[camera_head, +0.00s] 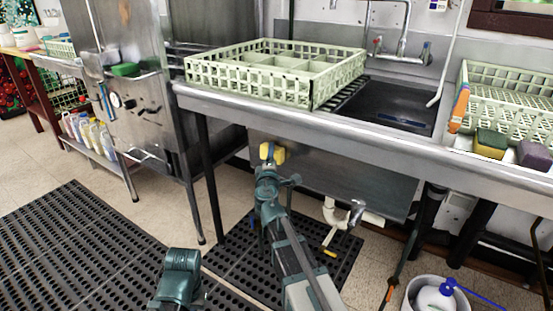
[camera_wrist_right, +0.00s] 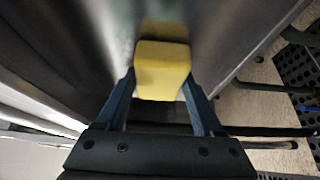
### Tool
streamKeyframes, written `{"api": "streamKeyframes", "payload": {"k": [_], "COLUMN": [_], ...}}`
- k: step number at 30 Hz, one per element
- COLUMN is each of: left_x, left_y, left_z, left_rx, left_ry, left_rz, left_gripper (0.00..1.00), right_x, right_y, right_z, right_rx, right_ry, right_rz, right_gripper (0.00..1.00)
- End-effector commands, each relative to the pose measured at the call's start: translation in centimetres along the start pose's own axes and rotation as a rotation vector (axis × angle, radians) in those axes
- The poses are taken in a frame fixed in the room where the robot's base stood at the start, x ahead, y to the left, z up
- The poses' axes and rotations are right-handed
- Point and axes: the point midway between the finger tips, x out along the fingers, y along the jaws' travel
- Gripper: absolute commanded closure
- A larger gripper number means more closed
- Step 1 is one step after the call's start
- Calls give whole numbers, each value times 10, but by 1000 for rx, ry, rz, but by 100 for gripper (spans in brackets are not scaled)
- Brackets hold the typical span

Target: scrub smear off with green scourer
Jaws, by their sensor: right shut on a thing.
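My right gripper (camera_head: 267,157) is shut on a yellow sponge block (camera_head: 278,153), in front of the sink table's lower steel panel. In the right wrist view the yellow block (camera_wrist_right: 162,70) sits between the two fingers, facing a shiny steel surface with a yellow reflection just beyond it. I cannot tell whether it touches the steel, or whether its hidden far face is green. A green pad (camera_head: 125,69) lies on the steel machine's ledge at left. A yellow sponge with a dark green top (camera_head: 490,143) sits at the right. I cannot make out a smear.
A pale green dish rack (camera_head: 282,76) stands on the steel sink table (camera_head: 350,125), left of the sink basin (camera_head: 393,106). Another rack (camera_head: 510,95) and a purple sponge (camera_head: 535,156) are at right. A drain pipe (camera_head: 345,216) and a white bucket (camera_head: 432,295) are below.

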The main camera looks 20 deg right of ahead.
Motion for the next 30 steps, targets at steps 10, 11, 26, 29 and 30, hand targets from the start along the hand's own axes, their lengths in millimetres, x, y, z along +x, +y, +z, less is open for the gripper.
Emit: {"api": "streamKeyframes", "payload": {"k": [10,11,26,29,30], "left_x": [0,0,0,-4,-7], "left_y": [0,0,0,0,-1], "left_z": [0,0,0,0,0], "left_rx": [0,0,0,0,0], "left_ry": [0,0,0,0,0], "left_rz": [0,0,0,0,0], "left_gripper": [100,100,100,100,100], "right_x": [5,7,22,21,21], "right_y": [0,0,0,4,7], "right_z": [-9,-11,-33,-33,-33], "right_rx": [0,0,0,0,0], "right_ry": [3,3,1,1,1], "right_rz": [0,0,0,0,0], "right_gripper": [76,76,76,76,76]}}
